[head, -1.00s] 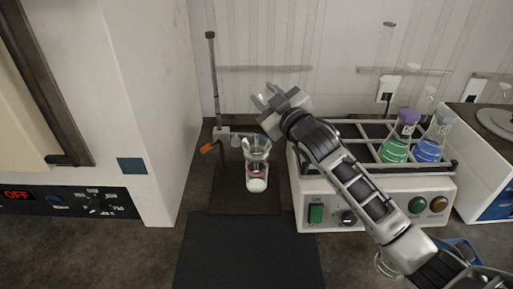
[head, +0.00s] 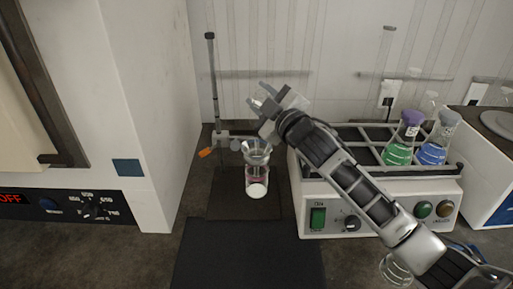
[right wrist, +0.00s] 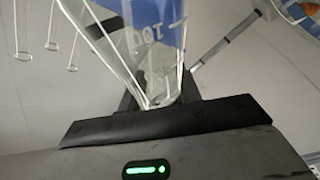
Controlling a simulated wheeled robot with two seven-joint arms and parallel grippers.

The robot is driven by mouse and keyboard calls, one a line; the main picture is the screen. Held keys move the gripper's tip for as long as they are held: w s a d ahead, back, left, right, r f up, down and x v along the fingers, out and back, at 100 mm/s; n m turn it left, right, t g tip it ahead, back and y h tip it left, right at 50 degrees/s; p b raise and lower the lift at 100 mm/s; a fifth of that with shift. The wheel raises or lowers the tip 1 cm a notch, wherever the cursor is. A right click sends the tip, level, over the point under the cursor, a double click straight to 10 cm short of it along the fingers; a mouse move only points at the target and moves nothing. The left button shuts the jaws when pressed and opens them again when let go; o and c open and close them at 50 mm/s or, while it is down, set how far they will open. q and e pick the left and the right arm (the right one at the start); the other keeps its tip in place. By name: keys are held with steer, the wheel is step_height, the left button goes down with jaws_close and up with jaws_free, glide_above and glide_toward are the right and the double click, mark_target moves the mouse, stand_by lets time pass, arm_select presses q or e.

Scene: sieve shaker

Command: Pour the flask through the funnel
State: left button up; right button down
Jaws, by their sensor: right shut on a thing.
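My right gripper (head: 259,102) is shut on a clear glass flask, up and slightly right of the funnel. In the right wrist view the flask (right wrist: 150,50) shows a "100" mark and a blue area; I cannot tell whether that is liquid or something behind the glass. In the head view the flask is mostly hidden by the gripper. A clear funnel (head: 257,152) sits above a glass beaker (head: 257,181) with pinkish and white contents. A stand with a thin rod (head: 213,85) and an orange-knobbed clamp (head: 207,152) is beside them. My left gripper is out of view.
A white shaker (head: 330,218) with a rack stands right, holding a green flask (head: 398,150) and a blue flask (head: 432,152). A white oven-like box (head: 150,90) stands left. A dark mat (head: 250,250) in front is clear. A glass vessel (head: 396,268) is partly behind my arm.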

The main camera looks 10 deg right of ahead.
arm_select(q)
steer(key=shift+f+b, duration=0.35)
steer(key=shift+b, duration=0.05)
arm_select(e)
steer(key=shift+f+n, duration=0.1)
steer(key=shift+n, duration=0.4)
arm_select(q)
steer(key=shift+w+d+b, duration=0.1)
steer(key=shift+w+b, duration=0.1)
steer(key=shift+b, duration=0.3)
arm_select(e)
steer(key=shift+a+f+n, duration=0.1)
steer(key=shift+f+n, duration=0.15)
steer(key=shift+n, duration=0.25)
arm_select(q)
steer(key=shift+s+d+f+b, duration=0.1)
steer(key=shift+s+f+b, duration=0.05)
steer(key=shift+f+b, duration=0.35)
arm_select(e)
steer(key=shift+f+n, duration=0.3)
steer(key=shift+n, duration=0.3)
arm_select(q)
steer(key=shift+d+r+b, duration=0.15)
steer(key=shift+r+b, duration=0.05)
steer(key=shift+b, duration=0.1)
arm_select(e)
steer(key=shift+f+n+y, duration=0.2)
steer(key=shift+n+y, duration=0.1)
steer(key=shift+y, duration=0.1)
